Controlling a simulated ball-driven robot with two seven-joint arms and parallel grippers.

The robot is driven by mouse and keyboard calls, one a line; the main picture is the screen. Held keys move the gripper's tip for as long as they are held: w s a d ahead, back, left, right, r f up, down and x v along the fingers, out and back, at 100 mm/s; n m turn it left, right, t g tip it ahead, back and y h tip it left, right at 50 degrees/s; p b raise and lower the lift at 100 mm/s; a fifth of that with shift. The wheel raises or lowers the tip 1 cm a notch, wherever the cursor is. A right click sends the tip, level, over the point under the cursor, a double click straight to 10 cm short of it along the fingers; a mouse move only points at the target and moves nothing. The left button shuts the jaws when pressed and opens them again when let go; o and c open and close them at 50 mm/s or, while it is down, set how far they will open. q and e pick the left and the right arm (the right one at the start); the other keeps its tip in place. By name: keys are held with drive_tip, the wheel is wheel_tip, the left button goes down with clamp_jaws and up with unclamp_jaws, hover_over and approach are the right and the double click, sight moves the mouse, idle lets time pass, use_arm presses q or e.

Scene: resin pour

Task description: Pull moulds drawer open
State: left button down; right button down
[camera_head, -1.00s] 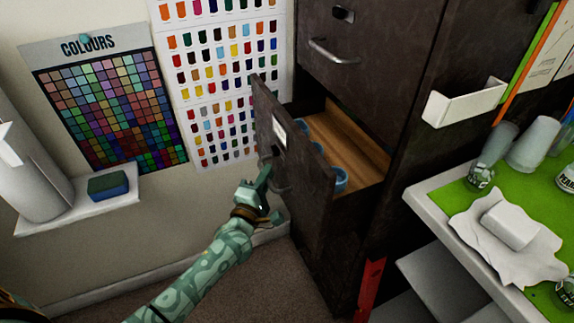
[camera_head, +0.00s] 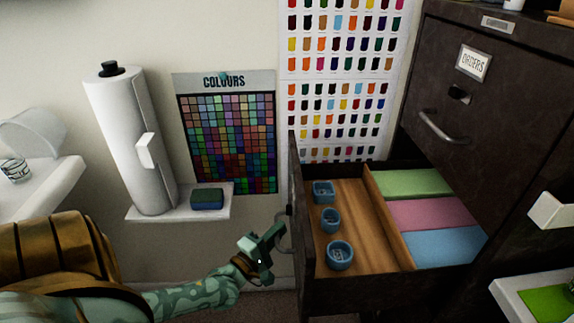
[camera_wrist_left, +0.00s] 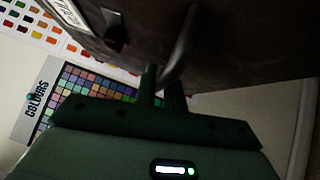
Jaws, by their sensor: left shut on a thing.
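The moulds drawer (camera_head: 297,262) of the dark cabinet stands well open in the head view. Inside are several small blue moulds (camera_head: 331,220) on the wooden left side, and green, pink (camera_head: 432,214) and blue slabs on the right side behind a wooden divider. My left gripper (camera_head: 276,236) is at the drawer's outer face, shut on its handle (camera_head: 285,235). The left wrist view shows the curved metal handle (camera_wrist_left: 181,50) between my fingers (camera_wrist_left: 163,90), with the drawer front above. My right gripper is not in view.
A closed drawer labelled ORDERS (camera_head: 474,64) is above the open one. A wall shelf (camera_head: 178,213) at left holds a paper roll (camera_head: 125,140) and a sponge (camera_head: 207,199). A worktop (camera_head: 520,300) with a green mat is at lower right.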

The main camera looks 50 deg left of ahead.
use_arm(q)
drive_tip(key=shift+s+f, duration=0.1)
drive_tip(key=c, duration=1.5)
unclamp_jaws()
drive_tip(key=s, duration=0.5)
drive_tip(key=s+d+f+p, duration=0.1)
drive_tip(key=s, duration=0.4)
drive_tip(key=s+f+p, duration=0.1)
drive_tip(key=s, duration=0.5)
drive_tip(key=shift+s+d, duration=0.1)
drive_tip(key=shift+d, duration=0.05)
drive_tip(key=shift+f, duration=0.1)
